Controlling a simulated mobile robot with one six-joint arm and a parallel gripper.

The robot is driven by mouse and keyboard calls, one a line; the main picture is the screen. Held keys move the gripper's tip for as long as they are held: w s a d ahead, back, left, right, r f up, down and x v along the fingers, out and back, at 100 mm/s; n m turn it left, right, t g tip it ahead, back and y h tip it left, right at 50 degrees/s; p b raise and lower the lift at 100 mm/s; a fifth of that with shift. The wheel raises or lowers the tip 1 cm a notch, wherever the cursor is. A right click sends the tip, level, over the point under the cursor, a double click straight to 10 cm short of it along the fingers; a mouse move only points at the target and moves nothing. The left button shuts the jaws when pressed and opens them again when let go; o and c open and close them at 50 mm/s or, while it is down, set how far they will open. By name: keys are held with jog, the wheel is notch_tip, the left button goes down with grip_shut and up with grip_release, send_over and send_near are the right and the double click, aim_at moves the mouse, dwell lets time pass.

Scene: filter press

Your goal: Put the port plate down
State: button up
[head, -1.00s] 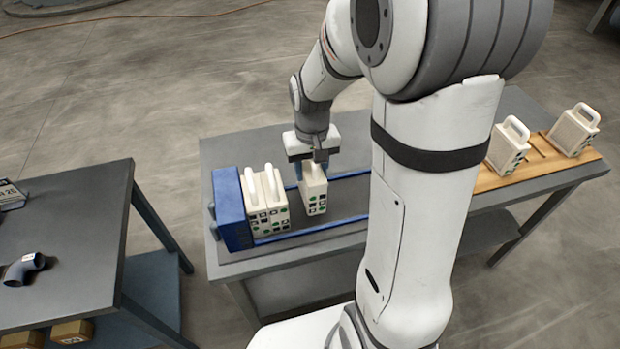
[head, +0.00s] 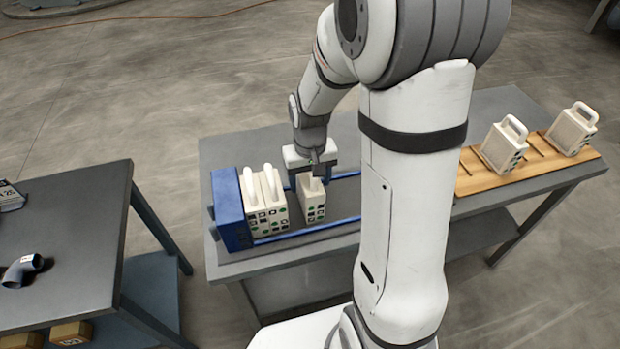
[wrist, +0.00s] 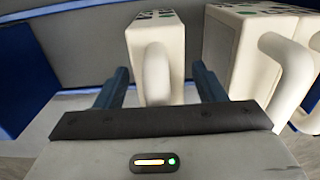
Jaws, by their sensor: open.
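The cream port plate (head: 313,204) stands upright on the press between the blue rails, a little apart from the other plates. In the wrist view the plate (wrist: 157,38) shows its looped handle (wrist: 156,75) pointing at the camera. My gripper (head: 312,176) is right above the plate, at its handle. In the wrist view my gripper (wrist: 160,88) is open, with one dark blue finger on each side of the handle and a gap on both sides. My wrist hides part of the handle in the head view.
Two cream plates (head: 264,222) stand together against the blue end block (head: 229,212) on the left. Two more plates (head: 503,148) stand on a slotted wooden rack (head: 535,160) at the right. A separate grey table (head: 70,240) is at the left.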

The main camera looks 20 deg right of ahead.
notch_tip(320, 180, up, 11)
jog(key=shift+r, duration=0.1)
jog(key=shift+s+r, duration=0.2)
jog(key=shift+r, duration=0.45)
jog(key=s+r+t, duration=0.2)
jog(key=s, duration=1.1)
jog(key=shift+s+r+t, duration=0.15)
jog(key=shift+s+t, duration=0.25)
jog(key=shift+d, duration=0.1)
jog(key=shift+c, duration=0.3)
